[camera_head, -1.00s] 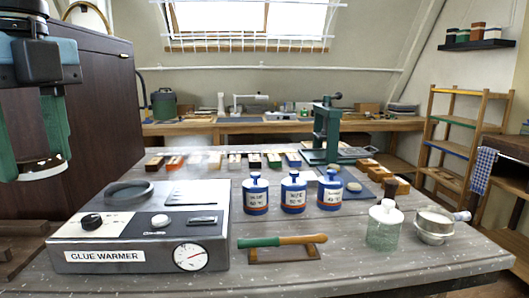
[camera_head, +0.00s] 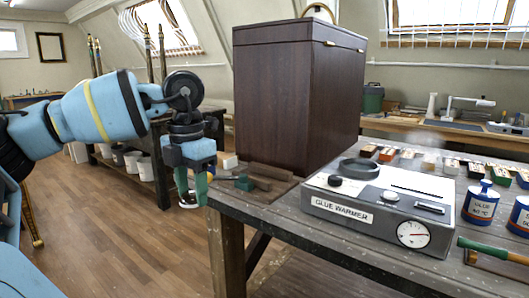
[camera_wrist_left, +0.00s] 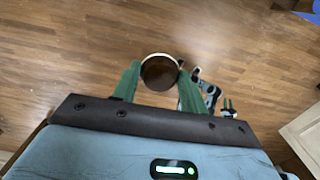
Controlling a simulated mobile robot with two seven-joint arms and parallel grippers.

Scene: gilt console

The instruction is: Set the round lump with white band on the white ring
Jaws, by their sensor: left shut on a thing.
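My left gripper (camera_head: 189,188) hangs fingers-down left of the workbench, with the wooden floor behind it. Its green fingers are shut on the round lump with white band, a dark brown disc with a pale rim (camera_wrist_left: 160,70) in the left wrist view. In the head view the lump is small and mostly hidden between the fingers. I cannot pick out a clearly white ring. A dark grey ring (camera_head: 343,168) lies on top of the glue warmer (camera_head: 338,208), to the right of the gripper. My right gripper is out of view.
A tall dark wooden cabinet (camera_head: 290,95) stands on the bench behind the warmer. Blue glue pots (camera_head: 481,205) and a green-handled tool (camera_head: 492,251) are at right. Floor at left is open.

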